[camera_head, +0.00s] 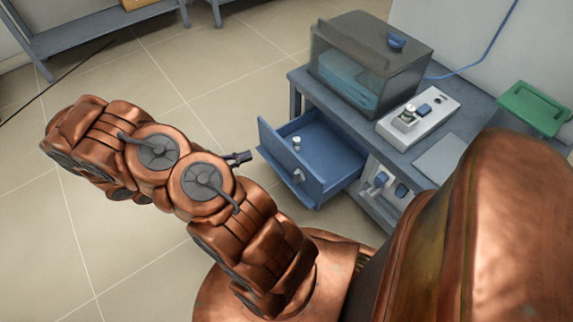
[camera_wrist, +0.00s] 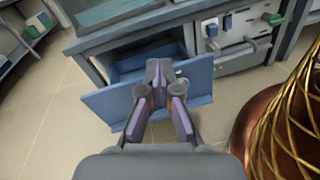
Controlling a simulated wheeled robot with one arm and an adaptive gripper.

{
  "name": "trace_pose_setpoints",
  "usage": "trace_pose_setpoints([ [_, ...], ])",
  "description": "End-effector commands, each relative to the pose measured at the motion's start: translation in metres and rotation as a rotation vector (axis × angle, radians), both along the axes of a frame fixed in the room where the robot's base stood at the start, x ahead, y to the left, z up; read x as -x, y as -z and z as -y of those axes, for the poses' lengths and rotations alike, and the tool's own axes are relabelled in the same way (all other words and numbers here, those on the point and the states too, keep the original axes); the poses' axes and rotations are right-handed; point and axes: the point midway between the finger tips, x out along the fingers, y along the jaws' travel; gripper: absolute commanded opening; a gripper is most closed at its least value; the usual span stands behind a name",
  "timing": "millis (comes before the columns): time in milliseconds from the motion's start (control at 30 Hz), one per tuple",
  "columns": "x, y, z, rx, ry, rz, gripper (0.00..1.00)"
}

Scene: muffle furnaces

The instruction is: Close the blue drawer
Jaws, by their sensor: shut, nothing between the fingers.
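The blue drawer (camera_head: 306,182) is pulled well out of the blue-grey bench in the head view. A small light-coloured item (camera_head: 296,144) stands inside it, and a pale handle (camera_head: 299,175) is on its front panel. In the wrist view the drawer front (camera_wrist: 100,103) spans the area ahead of the fingers. My gripper (camera_head: 246,156) is just off the drawer front, towards its left part in the head view. In the wrist view the gripper (camera_wrist: 160,75) has its fingers together and empty, overlapping the panel. I cannot tell whether they touch it.
Another blue-grey bench (camera_head: 100,30) stands at the back left. The tiled floor (camera_head: 110,240) left of the drawer is clear.

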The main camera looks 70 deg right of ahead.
Motion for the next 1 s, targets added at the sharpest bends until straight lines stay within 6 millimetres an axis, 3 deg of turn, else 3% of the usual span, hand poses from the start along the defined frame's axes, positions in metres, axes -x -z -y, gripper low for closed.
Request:
trace_pose_setpoints([
  [33, 0.001, 0.027, 0.004, -0.004, -0.022, -0.037, 0.0],
  [100, 0.001, 0.051, 0.009, -0.009, -0.053, -0.078, 0.0],
  [300, 0.002, 0.111, 0.017, -0.031, -0.131, -0.17, 0.0],
  [400, 0.003, 0.13, 0.019, -0.041, -0.159, -0.2, 0.0],
  [667, 0.007, 0.146, 0.025, -0.05, -0.184, -0.226, 0.0],
  [1000, 0.032, 0.147, 0.065, -0.052, -0.179, -0.228, 0.0],
])
